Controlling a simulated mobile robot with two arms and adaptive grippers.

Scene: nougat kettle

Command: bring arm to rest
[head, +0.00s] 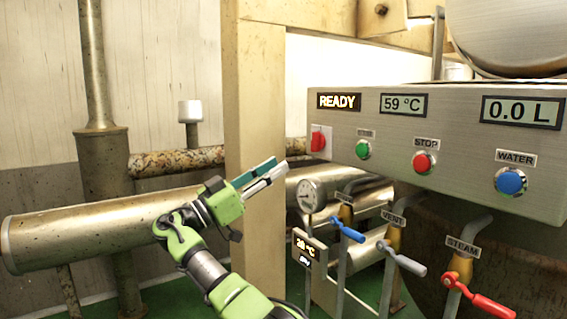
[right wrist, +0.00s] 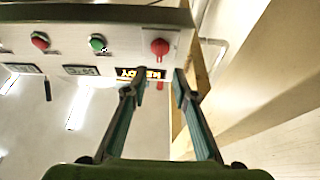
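My right gripper (head: 280,168) is in the middle of the head view, its arm coming up from the bottom. It points right, at the lower left end of the steel control panel (head: 450,136). In the right wrist view its two fingers (right wrist: 159,72) stand apart with nothing between them, so it is open and empty. The red switch (head: 318,141) lies ahead of the fingertips, and it also shows beyond the gap in the right wrist view (right wrist: 160,46). The fingers look clear of the switch and the panel. My left gripper is not in view.
The panel carries a green button (head: 363,149), a red stop button (head: 423,162) and a blue water button (head: 510,181). Below it are blue (head: 347,230), grey (head: 405,263) and red (head: 480,297) valve handles. A beige post (head: 256,100) and a large pipe (head: 100,228) stand close to my right arm.

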